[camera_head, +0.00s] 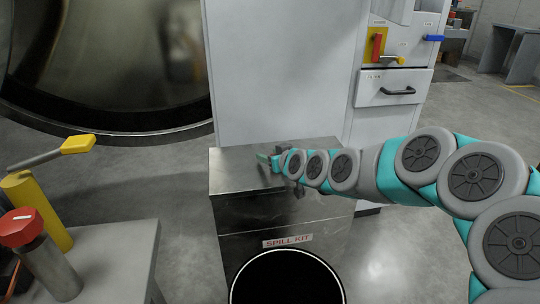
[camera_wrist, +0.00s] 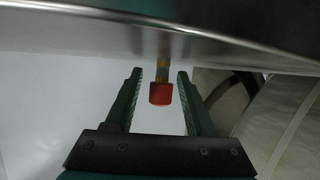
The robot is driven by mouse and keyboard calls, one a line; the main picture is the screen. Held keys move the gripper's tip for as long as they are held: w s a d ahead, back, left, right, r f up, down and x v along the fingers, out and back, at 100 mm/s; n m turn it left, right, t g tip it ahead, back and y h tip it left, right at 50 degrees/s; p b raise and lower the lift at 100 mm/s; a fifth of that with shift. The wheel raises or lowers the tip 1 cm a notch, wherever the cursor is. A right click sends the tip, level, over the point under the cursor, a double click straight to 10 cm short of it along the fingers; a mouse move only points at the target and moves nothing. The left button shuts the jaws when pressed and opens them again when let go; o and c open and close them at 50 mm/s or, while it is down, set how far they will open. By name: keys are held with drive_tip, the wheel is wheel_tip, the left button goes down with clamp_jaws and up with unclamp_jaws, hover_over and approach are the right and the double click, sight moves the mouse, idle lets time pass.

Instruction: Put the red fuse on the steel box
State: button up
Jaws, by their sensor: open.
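The steel box (camera_head: 232,178) has a flat metal top and a red-lettered front label in the head view. My gripper (camera_head: 268,160) is low over its top, reaching in from the right. In the wrist view my gripper (camera_wrist: 158,74) is open, one finger on each side of the red fuse (camera_wrist: 161,94), with visible gaps. The fuse has a red cap and a narrow yellowish body, whose end meets the steel surface (camera_wrist: 85,30) in the picture. The fuse looks upright on that surface, inverted in this view. In the head view I cannot make out the fuse.
A white cabinet (camera_head: 285,70) stands behind the box. A drawer (camera_head: 393,88) and coloured handles are to its right. At left are a grey bench (camera_head: 115,255), a red-capped cylinder (camera_head: 48,262) and a yellow lever (camera_head: 78,145). A round dark-topped object (camera_head: 287,280) stands before the box.

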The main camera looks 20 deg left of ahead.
drive_tip(key=shift+s+d+r, duration=0.15)
drive_tip(key=shift+r, duration=0.05)
drive_tip(key=v, duration=1.1)
drive_tip(key=shift+s+d+r, duration=0.1)
drive_tip(key=shift+d+r, duration=0.1)
drive_tip(key=s+d+f+m+g+h, duration=0.25)
drive_tip(key=s+d+f+h, duration=0.2)
drive_tip(key=s+d, duration=0.55)
drive_tip(key=s+d+f+m+g+h, duration=0.25)
drive_tip(key=s+d+f+g, duration=0.2)
drive_tip(key=s+d, duration=0.55)
drive_tip(key=s+d+f+m+g+h, duration=0.1)
drive_tip(key=s+d+m+g, duration=0.3)
drive_tip(key=s+d, duration=0.8)
drive_tip(key=s+h, duration=0.1)
drive_tip(key=s, duration=0.2)
drive_tip(key=shift+s+f+h, duration=0.15)
drive_tip(key=shift+s+h, duration=0.1)
drive_tip(key=shift+h, duration=0.15)
